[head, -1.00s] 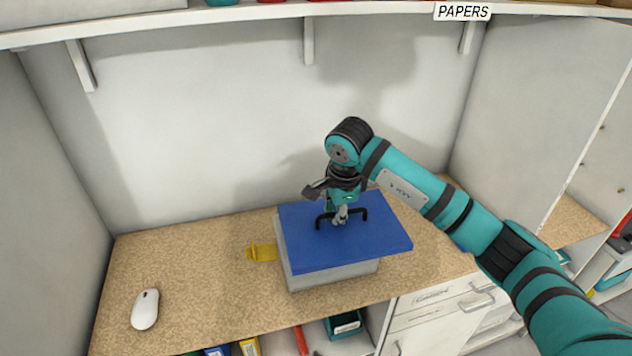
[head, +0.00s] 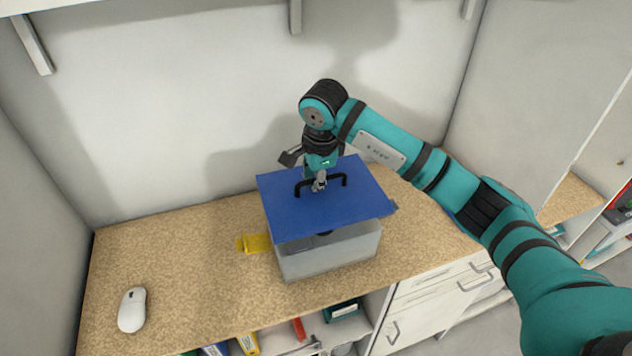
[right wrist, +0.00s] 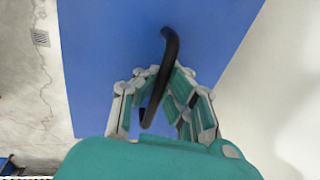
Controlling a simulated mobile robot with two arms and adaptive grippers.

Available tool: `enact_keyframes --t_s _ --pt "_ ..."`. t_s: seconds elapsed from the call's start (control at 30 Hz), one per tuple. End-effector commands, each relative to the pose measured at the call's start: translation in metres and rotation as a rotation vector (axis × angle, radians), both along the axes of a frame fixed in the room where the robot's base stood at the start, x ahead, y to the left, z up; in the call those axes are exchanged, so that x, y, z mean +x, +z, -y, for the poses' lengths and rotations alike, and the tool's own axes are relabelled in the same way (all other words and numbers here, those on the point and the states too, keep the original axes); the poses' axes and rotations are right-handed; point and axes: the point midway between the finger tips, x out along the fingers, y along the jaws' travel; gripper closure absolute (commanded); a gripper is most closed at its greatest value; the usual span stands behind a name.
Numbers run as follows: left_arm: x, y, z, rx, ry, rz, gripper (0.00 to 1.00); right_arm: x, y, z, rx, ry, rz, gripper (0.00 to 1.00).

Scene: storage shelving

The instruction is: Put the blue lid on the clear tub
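The blue lid (head: 350,212) is a flat panel with a black handle on top. My right gripper (head: 320,185) is shut on that handle. In the right wrist view the lid (right wrist: 105,50) fills the middle, with the handle between the fingers (right wrist: 166,82). The clear tub (head: 330,255) stands on the worktop under the lid, its greyish front wall showing. The lid hides most of the tub's top. The lid looks raised a little above the tub, with a dark gap at the front. My left gripper is out of view.
The wood-grain worktop (head: 190,290) carries a white mouse (head: 132,310) at the left and a yellow item (head: 254,243) beside the tub. Walls stand behind and at the sides. Drawers and filled shelves lie below.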

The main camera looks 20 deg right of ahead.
Motion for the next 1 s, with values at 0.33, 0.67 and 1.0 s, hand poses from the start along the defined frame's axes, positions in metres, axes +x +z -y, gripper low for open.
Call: enact_keyframes --t_s 0.33,0.67,1.0 --pt "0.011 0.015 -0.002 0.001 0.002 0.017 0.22 0.001 0.032 0.000 0.001 0.000 0.004 1.00" --pt "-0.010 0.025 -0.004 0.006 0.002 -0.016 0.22 0.000 0.058 0.000 0.000 0.000 0.002 1.00" --pt "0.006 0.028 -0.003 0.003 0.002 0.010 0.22 0.000 0.066 0.000 0.000 0.000 0.001 1.00"
